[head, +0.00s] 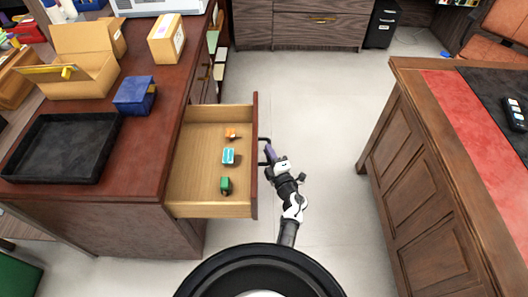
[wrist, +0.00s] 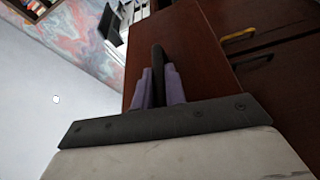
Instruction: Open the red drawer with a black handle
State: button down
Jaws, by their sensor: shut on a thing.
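The red-brown drawer (head: 254,180) of the left desk stands pulled well out in the head view, its pale wooden inside exposed. Its black handle (head: 264,140) is on the outer face of the front panel. My gripper (head: 270,153) is at that handle, outside the drawer front. In the wrist view my purple fingers (wrist: 158,88) are shut on either side of the dark handle bar (wrist: 157,58). The drawer's front panel also shows there as a dark red surface (wrist: 205,50). The fingers hide part of the handle.
The left desk (head: 150,190) holds a black tray (head: 62,148) and boxes. A second desk (head: 425,180) stands right. Clear floor (head: 325,120) lies between them.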

jog(key=shift+w+r, duration=0.1)
jog(key=c, duration=1.6)
grip_release()
jog(key=shift+o, duration=0.7)
jog(key=shift+s, duration=0.2)
